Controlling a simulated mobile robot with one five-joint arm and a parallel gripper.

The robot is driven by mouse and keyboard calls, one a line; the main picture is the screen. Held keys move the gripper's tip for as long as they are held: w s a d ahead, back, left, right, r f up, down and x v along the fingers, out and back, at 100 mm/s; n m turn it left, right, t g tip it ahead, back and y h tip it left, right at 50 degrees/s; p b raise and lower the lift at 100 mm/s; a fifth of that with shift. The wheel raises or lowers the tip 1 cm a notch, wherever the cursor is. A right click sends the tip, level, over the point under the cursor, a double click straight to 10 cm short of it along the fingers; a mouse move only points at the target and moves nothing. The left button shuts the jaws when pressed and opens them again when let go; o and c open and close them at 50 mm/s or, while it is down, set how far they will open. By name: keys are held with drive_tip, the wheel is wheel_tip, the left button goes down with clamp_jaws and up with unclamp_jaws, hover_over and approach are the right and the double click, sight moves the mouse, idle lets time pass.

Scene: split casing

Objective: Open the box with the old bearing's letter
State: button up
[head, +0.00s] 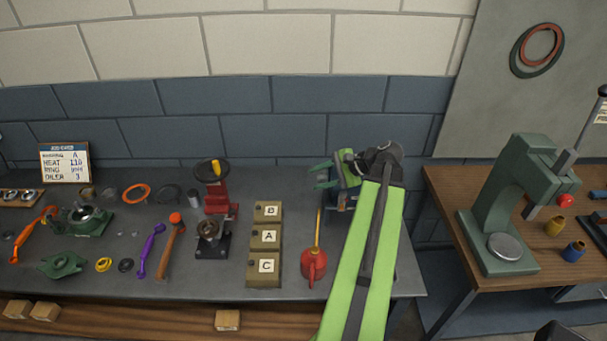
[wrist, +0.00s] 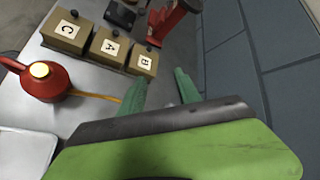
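Three tan boxes stand in a row on the bench, labelled B (head: 267,212), A (head: 265,237) and C (head: 264,268) from back to front. All three look closed. The wrist view shows box C (wrist: 66,30), box A (wrist: 110,47) and box B (wrist: 143,62) beyond my fingertips. My gripper (head: 321,174) is at the back right of box B, apart from it. Its two green fingers (wrist: 160,88) are spread with nothing between them.
A red oil can (head: 313,264) with a yellow spout stands right of the boxes. A red press (head: 214,190) and a black stand (head: 210,238) are left of them. A hammer (head: 172,245) and a purple wrench (head: 151,249) lie farther left. A green press (head: 510,205) stands on the right table.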

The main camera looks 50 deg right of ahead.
drive_tip(key=shift+s+d+r, duration=0.25)
drive_tip(key=shift+s+r, duration=0.05)
drive_tip(key=shift+s, duration=0.25)
drive_tip(key=w+a+f+n+g+y+b, duration=0.1)
drive_tip(key=w+a+f+n+g, duration=0.3)
drive_tip(key=a, duration=0.6)
drive_tip(key=w+a+n+y+b, duration=0.1)
drive_tip(key=w+a, duration=0.6)
drive_tip(key=a, duration=0.4)
drive_tip(key=w+a+f+n+g+y, duration=0.1)
drive_tip(key=w+a+n+g, duration=0.3)
drive_tip(key=a, duration=0.6)
drive_tip(key=s+a+f+n+g+h+b, duration=0.15)
drive_tip(key=a+f+n, duration=0.25)
drive_tip(key=a, duration=0.5)
drive_tip(key=s+a+f+n+g+h+b, duration=0.1)
drive_tip(key=a+f+n+h, duration=0.25)
drive_tip(key=a, duration=0.55)
drive_tip(key=d+n+h, duration=0.1)
drive_tip(key=d+n, duration=0.1)
drive_tip(key=d+f+n+h, duration=0.1)
drive_tip(key=d, duration=0.2)
drive_tip(key=shift+w+d+f+n+t+h+p, duration=0.15)
drive_tip(key=shift+d+f+n+t+h+p, duration=0.1)
drive_tip(key=shift+n+t+h+p, duration=0.1)
